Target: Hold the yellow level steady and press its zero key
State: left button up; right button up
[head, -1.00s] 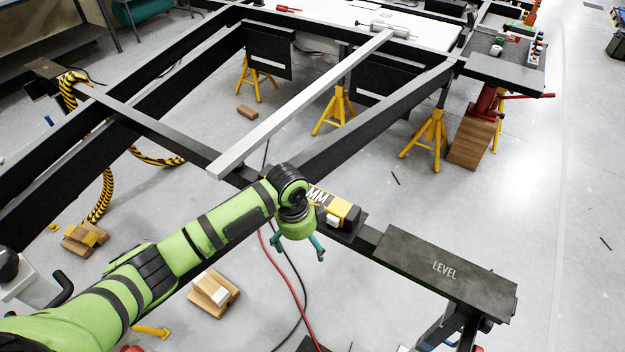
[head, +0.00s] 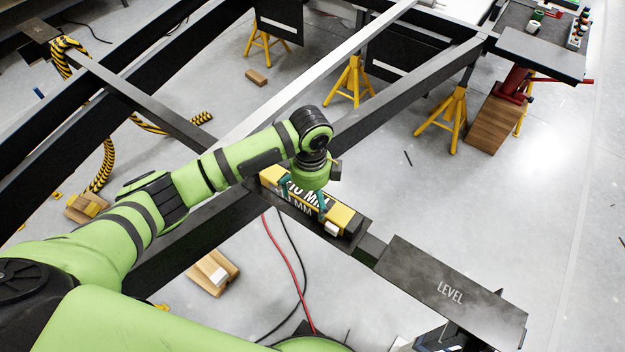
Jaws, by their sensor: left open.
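The gripper and wrist hide part of the level's top. My right gripper is not in view.
A dark plate marked "LEVEL" (head: 448,290) lies at the lower right. A long pale bar (head: 300,85) runs away behind my wrist. Dark chassis beams (head: 405,100) stand above the floor on yellow stands (head: 446,122). Red and black cables (head: 287,262) hang below.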

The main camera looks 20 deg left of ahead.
aim_at(311, 201)
pick_arm(q)
notch_tip(311, 201, down, 3)
jog(key=shift+f, duration=0.2)
jog(key=shift+w+f, duration=0.1)
jog(key=shift+f, duration=0.3)
jog(key=c, duration=1.5)
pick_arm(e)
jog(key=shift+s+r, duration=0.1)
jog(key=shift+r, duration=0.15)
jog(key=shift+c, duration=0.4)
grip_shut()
pick_arm(q)
jog(key=shift+f, duration=0.1)
jog(key=shift+s, duration=0.2)
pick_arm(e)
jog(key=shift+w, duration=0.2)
